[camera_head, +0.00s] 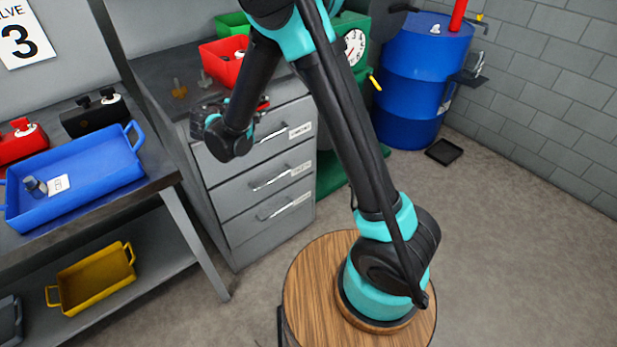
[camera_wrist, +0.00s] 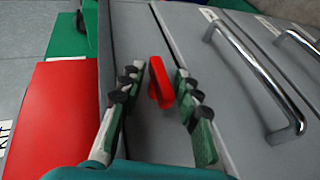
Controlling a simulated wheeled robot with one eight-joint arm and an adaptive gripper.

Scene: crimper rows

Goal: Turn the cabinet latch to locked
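The cabinet latch is a small red handle (camera_wrist: 160,82) on the grey cabinet front in the wrist view. In the head view a bit of the red latch (camera_head: 264,104) shows beside my gripper, near the top drawer of the grey cabinet (camera_head: 232,236). My gripper (camera_wrist: 157,86) is open, with one finger on each side of the latch. Gaps show between the latch and both fingers, so they do not appear to grip it. In the head view my gripper (camera_head: 238,108) is at the cabinet's upper front, partly hidden by my wrist.
Chrome drawer handles (camera_wrist: 262,85) stick out close to the right finger. A red bin (camera_head: 222,62) stands on the cabinet top. A workbench with a blue tray (camera_head: 85,172) is at left, a blue barrel (camera_head: 420,80) at right. The floor at right is mostly clear.

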